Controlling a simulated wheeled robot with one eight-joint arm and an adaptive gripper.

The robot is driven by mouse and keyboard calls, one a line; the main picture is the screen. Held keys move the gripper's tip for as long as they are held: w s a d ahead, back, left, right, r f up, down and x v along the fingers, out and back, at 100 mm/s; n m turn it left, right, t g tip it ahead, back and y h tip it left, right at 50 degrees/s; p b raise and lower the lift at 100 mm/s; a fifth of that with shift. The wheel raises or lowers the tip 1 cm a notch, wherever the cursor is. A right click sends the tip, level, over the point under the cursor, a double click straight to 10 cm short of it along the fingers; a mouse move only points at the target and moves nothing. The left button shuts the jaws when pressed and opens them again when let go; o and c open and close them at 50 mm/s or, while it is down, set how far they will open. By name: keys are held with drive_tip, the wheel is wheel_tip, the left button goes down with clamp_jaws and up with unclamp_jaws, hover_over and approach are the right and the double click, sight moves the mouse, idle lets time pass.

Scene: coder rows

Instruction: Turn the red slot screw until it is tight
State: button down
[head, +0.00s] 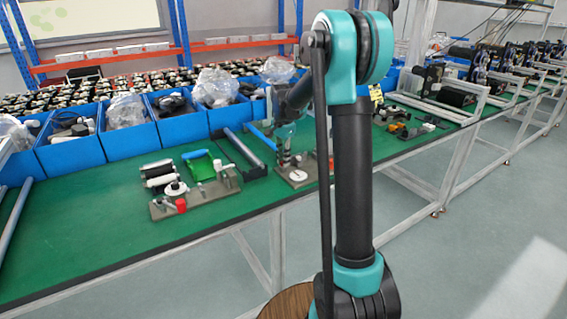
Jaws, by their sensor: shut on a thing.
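My gripper (284,150) is small and partly hidden behind my own arm. It points down over a grey plate fixture (296,183) on the green bench. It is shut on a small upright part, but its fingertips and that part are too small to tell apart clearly. A red piece (331,164) shows beside my arm at the right of this fixture. Another red piece (181,205) stands at the front of a second grey plate fixture (215,202) to the left. I cannot tell which red piece is the slot screw, and no slot is visible.
Blue bins (183,128) with bagged parts line the back of the bench. A grey-blue bar (243,147) lies between the fixtures. The front left bench top (90,225) is clear.

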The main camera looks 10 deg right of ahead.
drive_tip(key=m, duration=1)
drive_tip(key=shift+f, duration=0.1)
drive_tip(key=c, duration=1.6)
unclamp_jaws()
drive_tip(key=shift+d, duration=0.1)
drive_tip(key=shift+o, duration=0.2)
